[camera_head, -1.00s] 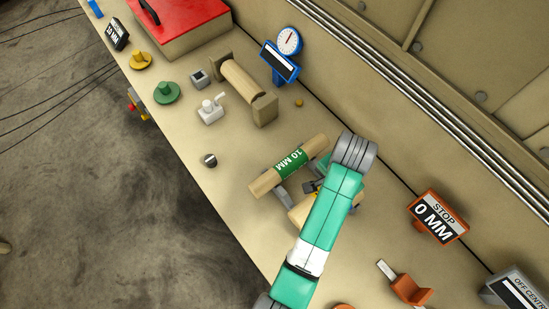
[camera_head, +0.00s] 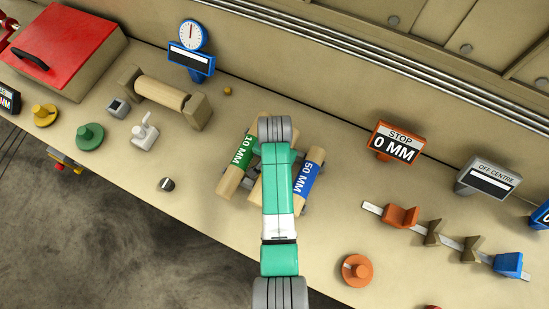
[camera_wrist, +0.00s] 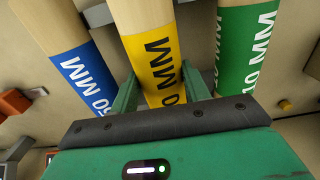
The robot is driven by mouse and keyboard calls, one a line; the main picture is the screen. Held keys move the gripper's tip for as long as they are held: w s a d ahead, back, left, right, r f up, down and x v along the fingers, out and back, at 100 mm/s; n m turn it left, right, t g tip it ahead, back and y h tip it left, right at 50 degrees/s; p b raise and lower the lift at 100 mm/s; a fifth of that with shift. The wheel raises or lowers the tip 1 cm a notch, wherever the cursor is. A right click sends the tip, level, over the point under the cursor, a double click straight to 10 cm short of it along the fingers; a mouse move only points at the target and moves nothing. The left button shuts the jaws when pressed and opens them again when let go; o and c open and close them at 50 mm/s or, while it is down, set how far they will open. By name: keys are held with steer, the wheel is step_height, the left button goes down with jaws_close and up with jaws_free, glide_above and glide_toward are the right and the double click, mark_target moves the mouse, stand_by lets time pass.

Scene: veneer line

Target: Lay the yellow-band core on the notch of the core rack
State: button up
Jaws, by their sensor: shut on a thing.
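The yellow-band core (camera_wrist: 152,62) is between the two green fingers of my gripper (camera_wrist: 160,88) in the wrist view, and the gripper is shut on it. A blue 50 MM core (camera_wrist: 80,65) lies to its left and a green 10 MM core (camera_wrist: 246,50) to its right. In the head view the green core (camera_head: 237,165) and blue core (camera_head: 308,175) lie on either side of my arm, which hides the yellow band and my fingers. Dark supports under these cores look like the core rack; its notch is hidden, and I cannot tell whether the yellow-band core touches it.
A rail with notched brown blocks (camera_head: 432,234) and a blue block (camera_head: 508,264) lies to the right. A roller stand (camera_head: 163,94), blue gauge (camera_head: 191,50) and red box (camera_head: 68,50) are to the left.

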steer(key=shift+f, duration=0.5)
steer(key=shift+f, duration=0.3)
steer(key=o, duration=1.1)
steer(key=shift+o, duration=0.2)
step_height(320, 180, up, 13)
steer(key=shift+f, duration=0.15)
